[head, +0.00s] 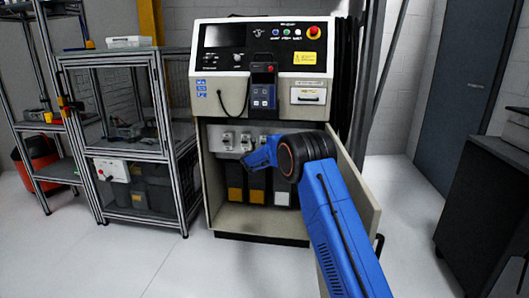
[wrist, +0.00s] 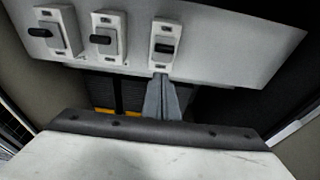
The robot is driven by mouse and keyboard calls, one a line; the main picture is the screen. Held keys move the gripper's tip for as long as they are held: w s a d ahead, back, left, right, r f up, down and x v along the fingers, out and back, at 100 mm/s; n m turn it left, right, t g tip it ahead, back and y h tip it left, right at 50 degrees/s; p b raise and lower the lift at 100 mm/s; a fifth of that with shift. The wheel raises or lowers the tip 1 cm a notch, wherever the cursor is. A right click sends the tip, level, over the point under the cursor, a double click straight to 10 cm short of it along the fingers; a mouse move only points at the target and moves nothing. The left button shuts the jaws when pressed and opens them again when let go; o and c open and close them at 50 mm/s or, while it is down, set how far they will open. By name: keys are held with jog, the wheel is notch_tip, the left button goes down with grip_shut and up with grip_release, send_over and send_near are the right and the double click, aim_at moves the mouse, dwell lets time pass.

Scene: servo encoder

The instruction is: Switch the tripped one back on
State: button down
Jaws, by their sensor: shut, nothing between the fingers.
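Three switches with white plates and dark levers sit in a row on the pale panel of an open cabinet. In the wrist view they are the left switch (wrist: 55,30), the middle switch (wrist: 108,38) and the right switch (wrist: 165,42). The left and middle levers stick out to the left. The right lever looks centred and a little lower on its plate. My gripper (wrist: 163,80) is shut and empty, its tips just below the right switch; I cannot tell if they touch. In the head view my gripper (head: 246,160) is in front of the cabinet opening and hides part of it.
The cabinet (head: 209,180) has a door (head: 355,180) swung open on the right, close to my arm. A control panel (head: 260,60) is above. A framed enclosure (head: 125,140) stands left. Floor in front is clear.

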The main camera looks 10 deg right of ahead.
jog(key=s+a+r, duration=0.2)
jog(key=s+r, duration=0.5)
jog(key=shift+a, duration=0.15)
dwell(0.4)
